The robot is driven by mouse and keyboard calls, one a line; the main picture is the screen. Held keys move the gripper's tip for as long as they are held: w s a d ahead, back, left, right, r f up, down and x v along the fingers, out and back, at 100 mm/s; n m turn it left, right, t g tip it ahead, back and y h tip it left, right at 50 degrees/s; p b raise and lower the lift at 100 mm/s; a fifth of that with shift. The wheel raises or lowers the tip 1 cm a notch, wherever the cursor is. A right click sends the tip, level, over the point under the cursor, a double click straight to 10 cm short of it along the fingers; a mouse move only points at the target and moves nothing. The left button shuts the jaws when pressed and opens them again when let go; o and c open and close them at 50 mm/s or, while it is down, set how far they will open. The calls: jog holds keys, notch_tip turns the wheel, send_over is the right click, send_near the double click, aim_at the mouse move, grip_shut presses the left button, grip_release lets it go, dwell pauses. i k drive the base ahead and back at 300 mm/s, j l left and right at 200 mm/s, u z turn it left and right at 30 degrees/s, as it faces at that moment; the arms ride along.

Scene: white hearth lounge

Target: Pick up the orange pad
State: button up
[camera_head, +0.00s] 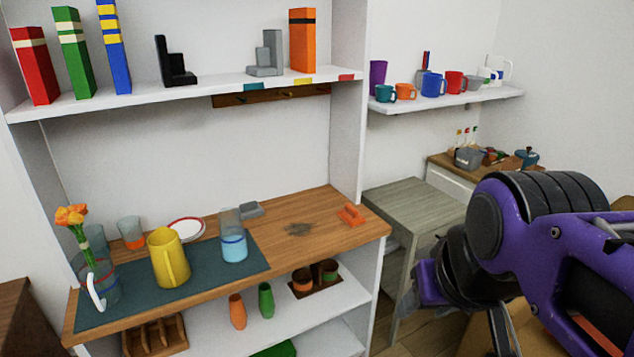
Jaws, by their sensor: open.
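The orange pad (352,214) lies on the wooden counter (325,235) near its right end. It is a small flat block with a raised grip on top. My gripper (412,298) shows only in part at the lower right, beyond the counter's right end and in front of the grey-green cabinet. It is open and apart from the pad, to its right and lower in the picture. My dark and purple arm links hide much of the gripper.
A dark stain (298,229) and a grey block (250,209) lie left of the pad. A clear blue-banded cup (233,240), yellow pitcher (168,258) and flower vase (100,285) stand on the dark mat (205,285). A white upright panel (346,120) rises behind the pad.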

aim_at(350, 215)
jog(key=i+l+u, duration=0.35)
jog(key=i+l, duration=0.2)
jog(key=i+l+u, duration=0.35)
jog(key=l, duration=0.35)
jog(key=i+j, duration=0.05)
jog(key=i, duration=0.05)
